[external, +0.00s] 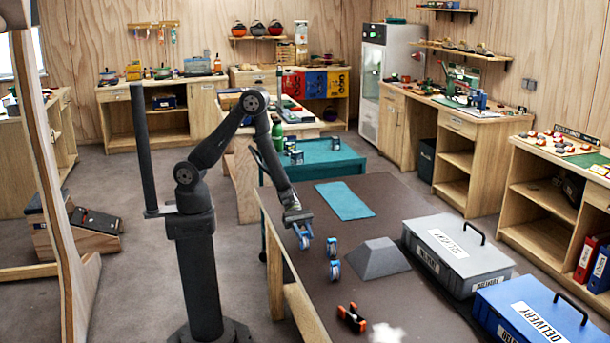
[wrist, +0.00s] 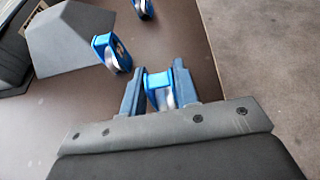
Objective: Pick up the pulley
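Three blue pulleys with silver wheels are in view. One pulley (external: 304,241) is at my gripper (external: 299,226) near the table's left edge. In the wrist view this pulley (wrist: 160,91) is between the two fingers of my gripper (wrist: 159,88). The fingers flank it closely, with no clear gap; whether they press on it cannot be told. Its lower part is hidden by my gripper body. A second pulley (external: 332,247), also in the wrist view (wrist: 112,53), stands nearby. The third pulley (external: 335,271) is closer to the front; it shows at the wrist view's top (wrist: 143,8).
A grey wedge-shaped block (external: 377,258) stands right of the pulleys. A red-and-black item (external: 351,318) and a white patch (external: 385,334) are at the front. A grey case (external: 455,252) and a blue delivery case (external: 535,310) line the right. A teal mat (external: 344,200) lies behind.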

